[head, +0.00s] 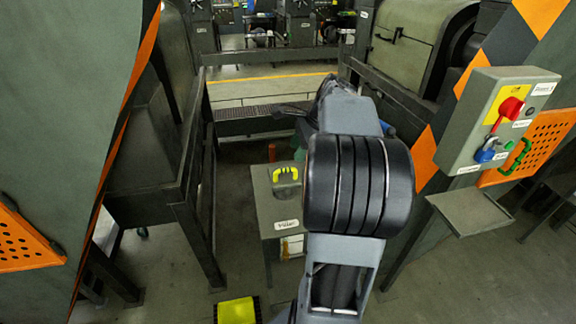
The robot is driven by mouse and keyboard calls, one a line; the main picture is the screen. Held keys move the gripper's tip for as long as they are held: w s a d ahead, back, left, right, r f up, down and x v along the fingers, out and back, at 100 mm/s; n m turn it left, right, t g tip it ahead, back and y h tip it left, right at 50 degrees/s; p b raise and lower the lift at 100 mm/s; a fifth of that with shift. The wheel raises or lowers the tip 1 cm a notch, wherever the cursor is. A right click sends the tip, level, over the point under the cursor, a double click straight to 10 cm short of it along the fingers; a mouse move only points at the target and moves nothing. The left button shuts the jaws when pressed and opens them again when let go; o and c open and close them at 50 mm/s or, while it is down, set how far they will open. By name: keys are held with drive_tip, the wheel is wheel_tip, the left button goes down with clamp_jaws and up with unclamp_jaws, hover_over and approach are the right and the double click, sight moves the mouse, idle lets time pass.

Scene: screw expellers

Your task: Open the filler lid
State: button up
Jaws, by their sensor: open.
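A grey-green box (267,211) stands low in the middle of the head view, left of my arm. A bright yellow arched handle (287,171) stands on its top, and a small white label is on its front, too small to read surely. I cannot tell whether this top is the filler lid; no part is clearly marked as it. My arm hides the box's right side. My gripper (291,110) shows as dark fingers beyond my arm, above and apart from the yellow handle. It is open, and nothing shows between its fingers.
A control box (515,120) with a red switch and blue padlock is on the right, above a small shelf (470,211). A dark metal frame (197,170) stands left. Railings and machines close off the back.

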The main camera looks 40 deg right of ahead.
sight(288, 170)
drive_tip(key=x, duration=0.7)
drive_tip(key=shift+w+f, duration=0.15)
drive_tip(key=shift+f, duration=0.05)
clamp_jaws()
idle(0.4)
